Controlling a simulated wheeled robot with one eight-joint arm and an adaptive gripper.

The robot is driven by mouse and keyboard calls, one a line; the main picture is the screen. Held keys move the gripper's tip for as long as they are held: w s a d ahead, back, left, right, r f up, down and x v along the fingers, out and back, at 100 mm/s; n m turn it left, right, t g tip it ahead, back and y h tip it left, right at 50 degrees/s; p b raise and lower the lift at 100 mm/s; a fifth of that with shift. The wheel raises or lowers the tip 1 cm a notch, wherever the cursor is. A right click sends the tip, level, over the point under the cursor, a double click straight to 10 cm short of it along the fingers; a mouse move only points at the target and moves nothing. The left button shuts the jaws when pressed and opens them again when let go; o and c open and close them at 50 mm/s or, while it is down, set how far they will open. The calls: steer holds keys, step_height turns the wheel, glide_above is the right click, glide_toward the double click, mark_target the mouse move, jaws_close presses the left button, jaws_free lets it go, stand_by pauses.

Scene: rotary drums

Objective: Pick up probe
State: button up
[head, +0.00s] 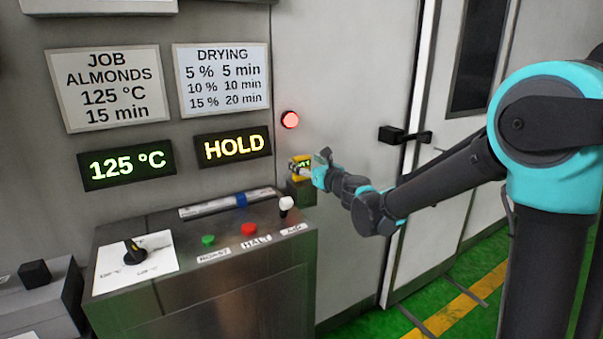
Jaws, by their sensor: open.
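The probe, a small yellow device (296,174) with a little dark display, sits upright at a dark holder (302,194) on the wall, just beyond the right end of the steel control console. My gripper (313,171) is open and right at the probe's right side. One dark finger sticks up at its upper right. I cannot tell whether the fingers are around the probe or touching it. The probe's lower part and part of its right side are hidden by the gripper and holder.
The steel console (235,280) carries a black knob (133,252), a green button (208,240), a red button (249,229), a white-topped lever (286,203) close to my gripper, and a blue slider (241,199). A red lamp (290,120) glows above the probe. A black door handle (403,135) juts out at right.

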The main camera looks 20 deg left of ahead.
steer(key=x, duration=0.2)
steer(key=shift+w+a, duration=0.25)
steer(key=c, duration=1.4)
steer(key=shift+c, duration=0.2)
